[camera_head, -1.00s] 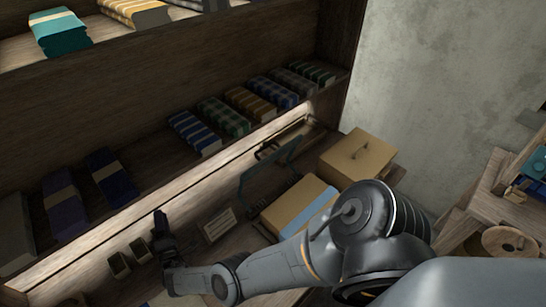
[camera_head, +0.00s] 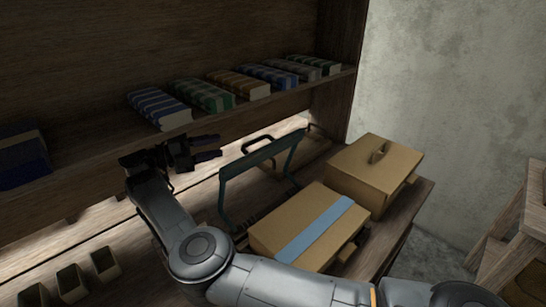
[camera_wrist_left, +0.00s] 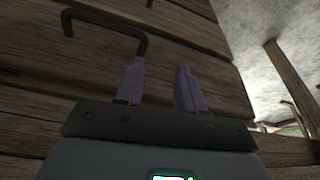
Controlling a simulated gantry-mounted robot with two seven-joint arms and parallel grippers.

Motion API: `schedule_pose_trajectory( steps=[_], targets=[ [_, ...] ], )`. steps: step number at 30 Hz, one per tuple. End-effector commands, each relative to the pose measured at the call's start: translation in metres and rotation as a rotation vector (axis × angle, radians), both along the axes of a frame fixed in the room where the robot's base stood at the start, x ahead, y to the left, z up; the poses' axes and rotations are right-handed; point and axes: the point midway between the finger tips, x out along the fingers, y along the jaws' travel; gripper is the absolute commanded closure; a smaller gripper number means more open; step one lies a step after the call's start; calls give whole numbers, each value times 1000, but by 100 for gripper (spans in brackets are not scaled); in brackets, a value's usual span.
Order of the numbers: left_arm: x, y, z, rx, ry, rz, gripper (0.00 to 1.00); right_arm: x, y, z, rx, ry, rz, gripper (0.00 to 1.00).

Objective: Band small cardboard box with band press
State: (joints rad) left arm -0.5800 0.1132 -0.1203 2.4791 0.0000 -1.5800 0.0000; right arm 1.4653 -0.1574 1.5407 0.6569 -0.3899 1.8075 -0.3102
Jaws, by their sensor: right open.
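A tan cardboard box (camera_head: 288,214) with a light blue band (camera_head: 318,228) across its top lies on the bench, right of the dark green band press frame (camera_head: 232,185). The frame stands raised, with a dark handle on top. Whether the band goes around the underside is hidden. My right gripper (camera_head: 212,148) is open and empty, left of the press frame's upper part and apart from it, just in front of the shelf. My left gripper (camera_wrist_left: 160,64) shows only in the left wrist view; its two pale purple fingers are apart with nothing between them.
A second tan box (camera_head: 360,178) with a knob stands behind the banded box, at right. Small open bins (camera_head: 70,283) sit at lower left. In the left wrist view a bent dark metal bar (camera_wrist_left: 105,25) is beside wooden planks.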

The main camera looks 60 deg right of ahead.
Motion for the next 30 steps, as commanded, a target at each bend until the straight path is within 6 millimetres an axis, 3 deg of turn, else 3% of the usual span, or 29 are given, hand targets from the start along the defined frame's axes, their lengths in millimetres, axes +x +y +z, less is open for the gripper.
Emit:
schedule_pose_trajectory(
  steps=[1, 8, 21, 30],
  targets=[
    [0, 0, -9, 1, 0, -1, 62, -2, 1, -4, -10, -42, -10, 60],
    [0, 2, -13, 8, -1, -6, 62, -11, -6, -3, -31, -109, -29, 60],
    [0, 3, -28, 12, -3, -8, 62, -56, -54, -7, -30, -104, -30, 60],
    [0, 0, -34, 1, -1, -1, 62, -75, -75, -7, -30, -101, -27, 60]
  ],
)
